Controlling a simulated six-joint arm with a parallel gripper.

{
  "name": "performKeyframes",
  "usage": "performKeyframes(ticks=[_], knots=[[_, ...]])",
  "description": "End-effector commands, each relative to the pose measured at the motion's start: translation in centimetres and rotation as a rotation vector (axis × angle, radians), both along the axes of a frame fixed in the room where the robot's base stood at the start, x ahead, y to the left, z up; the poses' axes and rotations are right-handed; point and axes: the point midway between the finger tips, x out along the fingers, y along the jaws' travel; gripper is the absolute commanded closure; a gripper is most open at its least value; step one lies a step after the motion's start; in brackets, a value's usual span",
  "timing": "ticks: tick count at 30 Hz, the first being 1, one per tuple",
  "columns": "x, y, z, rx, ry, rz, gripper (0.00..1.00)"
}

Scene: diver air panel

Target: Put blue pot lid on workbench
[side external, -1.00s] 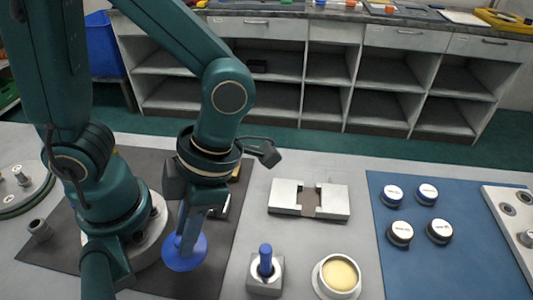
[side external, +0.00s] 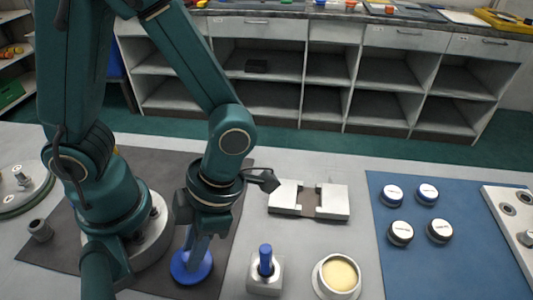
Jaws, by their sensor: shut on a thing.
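The blue pot lid (side external: 192,270) is a round blue disc at the lower left, over the dark mat beside my base. My gripper (side external: 196,248) points down at it and is shut on it, with the fingers at the lid's middle. The lid looks nearly level and close to the mat; I cannot tell whether it touches. The fingers hide part of the lid's centre. The workbench (side external: 330,242) is the light grey top under everything.
Right of the lid stand a grey block with a blue peg (side external: 266,262) and a white cup with yellowish contents (side external: 339,275). A metal vise-like block (side external: 308,200) lies behind them. Several labelled caps sit on a blue mat (side external: 450,275) at right. Bare bench lies between.

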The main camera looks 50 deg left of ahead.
Motion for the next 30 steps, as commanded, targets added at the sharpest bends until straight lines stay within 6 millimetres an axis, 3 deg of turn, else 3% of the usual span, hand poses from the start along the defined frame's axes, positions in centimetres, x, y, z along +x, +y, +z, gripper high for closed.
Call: performKeyframes(ticks=[18,19,21,30], knots=[[-0.03,0.01,-0.59,0.001,0.002,0.001,1.0],[-0.02,0.0,-0.58,0.0,0.001,0.0,0.67],[-0.01,0.0,-0.58,0.0,0.001,0.0,0.4],[0.01,-0.01,-0.54,0.0,0.0,0.0,0.4]])
